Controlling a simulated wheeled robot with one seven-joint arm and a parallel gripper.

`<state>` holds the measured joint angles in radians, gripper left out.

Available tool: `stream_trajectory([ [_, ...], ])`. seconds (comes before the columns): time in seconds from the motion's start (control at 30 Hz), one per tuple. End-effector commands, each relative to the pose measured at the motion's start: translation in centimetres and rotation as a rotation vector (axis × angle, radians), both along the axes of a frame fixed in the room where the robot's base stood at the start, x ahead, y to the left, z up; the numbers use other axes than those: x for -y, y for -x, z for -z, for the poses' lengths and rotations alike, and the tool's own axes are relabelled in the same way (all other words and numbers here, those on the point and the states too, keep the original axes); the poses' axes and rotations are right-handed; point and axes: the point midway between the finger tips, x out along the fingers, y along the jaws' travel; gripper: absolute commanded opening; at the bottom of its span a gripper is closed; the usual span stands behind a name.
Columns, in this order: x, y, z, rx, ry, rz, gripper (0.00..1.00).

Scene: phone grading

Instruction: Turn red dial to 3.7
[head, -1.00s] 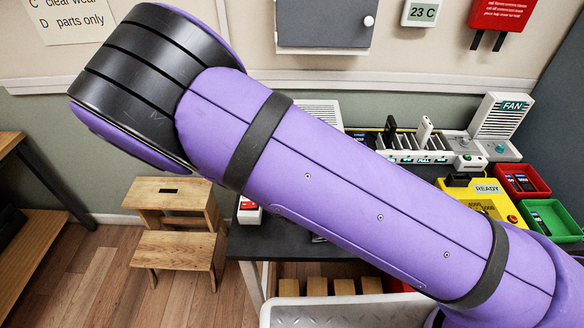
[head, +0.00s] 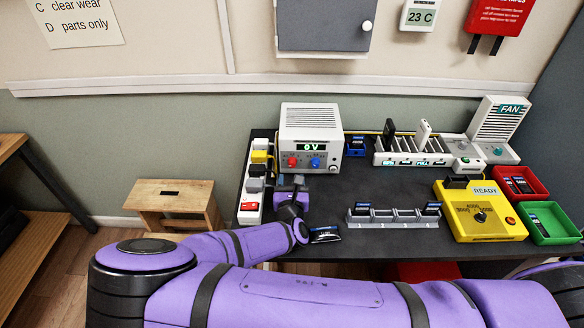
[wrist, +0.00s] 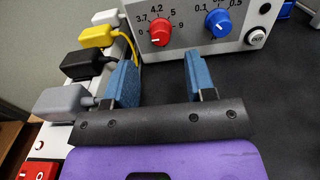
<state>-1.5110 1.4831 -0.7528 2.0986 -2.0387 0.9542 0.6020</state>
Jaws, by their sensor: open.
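The red dial (wrist: 160,30) is on the front of a pale power supply (head: 311,122), at the left of its face. It also shows in the head view (head: 292,161). The supply's display (head: 313,147) reads 0 V. My gripper (wrist: 164,72) is open and empty, its two blue fingers apart. It faces the supply from the front, short of the red dial, which shows between and beyond the fingers. The gripper (head: 292,190) is low over the bench in the head view.
A blue dial (wrist: 218,23) and a round OUT button (wrist: 257,37) sit right of the red dial. A power strip (head: 250,195) with several plugs runs close along the left. A grey rack (head: 393,218) and yellow tester (head: 480,225) stand right.

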Motion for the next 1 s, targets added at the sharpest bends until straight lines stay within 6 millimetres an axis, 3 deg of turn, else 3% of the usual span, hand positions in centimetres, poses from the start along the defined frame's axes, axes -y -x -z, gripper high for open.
stream_trajectory([
  [0.1,0.2,-2.2,0.0,0.002,0.001,0.001,0.50],
  [0.33,0.2,-5.1,0.0,0.001,0.000,0.002,0.50],
  [0.77,0.2,-6.1,0.0,-0.001,0.000,0.001,0.50],
  [1.0,0.2,-6.1,0.0,-0.001,0.000,0.002,0.02],
])
